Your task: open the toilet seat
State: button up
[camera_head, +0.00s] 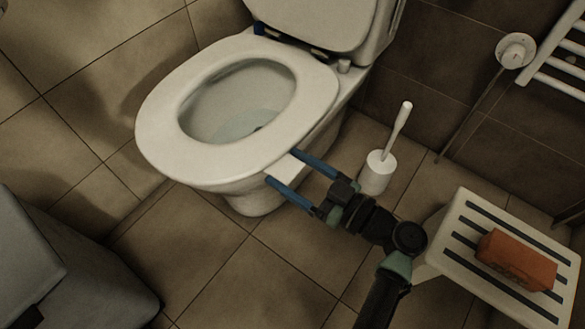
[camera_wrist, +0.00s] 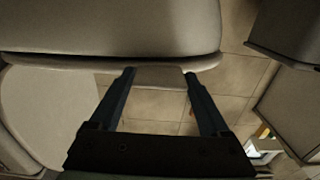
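The white toilet (camera_head: 255,200) stands at upper centre in the head view. Its oval seat ring (camera_head: 165,125) lies down flat on the bowl, and its lid (camera_head: 310,20) is raised against the cistern. A small pale tab (camera_head: 289,168) sticks out from the seat's near right edge. My gripper (camera_head: 282,167) is at that edge, its two blue fingers spread apart on either side of the tab. In the wrist view the tab (camera_wrist: 160,78) spans almost the whole gap between my fingertips (camera_wrist: 159,73). I cannot tell whether the fingers touch it.
A toilet brush in a white holder (camera_head: 378,172) stands just right of the toilet, close to my arm. A slatted white stool (camera_head: 465,215) with an orange-brown block (camera_head: 515,260) is at right. A grey box-like object (camera_head: 75,270) is at lower left. Tiled floor (camera_head: 235,285) is clear between.

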grip_shut()
